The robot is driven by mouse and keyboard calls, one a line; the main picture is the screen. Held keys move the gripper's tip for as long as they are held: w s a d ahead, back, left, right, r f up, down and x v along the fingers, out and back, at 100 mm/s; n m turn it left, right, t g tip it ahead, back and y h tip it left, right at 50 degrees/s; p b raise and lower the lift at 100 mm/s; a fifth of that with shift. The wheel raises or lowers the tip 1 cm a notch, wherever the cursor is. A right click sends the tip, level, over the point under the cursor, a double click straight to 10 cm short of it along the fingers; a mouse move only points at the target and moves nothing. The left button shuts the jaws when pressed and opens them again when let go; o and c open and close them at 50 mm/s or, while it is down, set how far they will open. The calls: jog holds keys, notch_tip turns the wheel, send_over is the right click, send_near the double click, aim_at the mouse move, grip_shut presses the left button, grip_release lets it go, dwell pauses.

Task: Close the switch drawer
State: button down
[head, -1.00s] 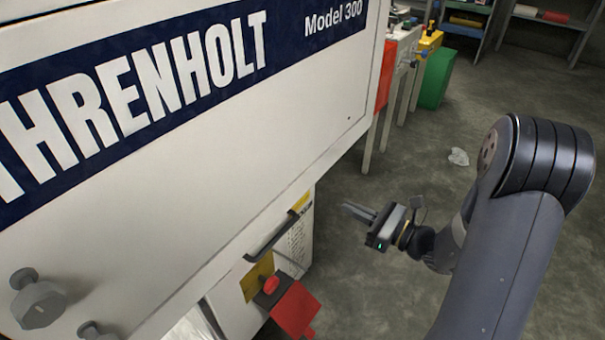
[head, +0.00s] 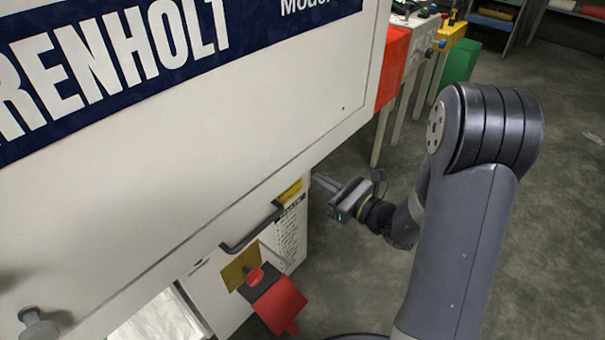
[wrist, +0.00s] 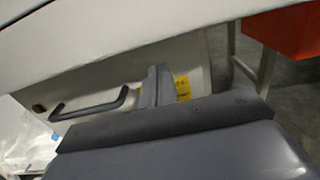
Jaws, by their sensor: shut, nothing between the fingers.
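The switch drawer (head: 228,262) is a pale front under the big machine, with a dark bar handle (head: 252,228), a yellow label and printed text. A red button on a yellow plate (head: 240,268) and a red flap (head: 278,305) sit on it. The handle also shows in the wrist view (wrist: 88,108), left of my fingers. My gripper (head: 318,183) is shut and empty, close to the drawer's upper right corner. In the wrist view its fingertips (wrist: 157,72) overlap the yellow label (wrist: 183,87). I cannot tell whether they touch the front.
The large white machine body (head: 270,120) with a blue name band overhangs the drawer. Clear film (head: 160,318) shows at lower left. A red box (head: 393,65), side tables and a green bin (head: 461,63) stand behind. The floor on the right is mostly open.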

jog(key=shift+b+x, duration=0.7)
jog(key=shift+x, duration=2.3)
jog(key=x, duration=0.4)
jog(key=shift+w+r, duration=0.15)
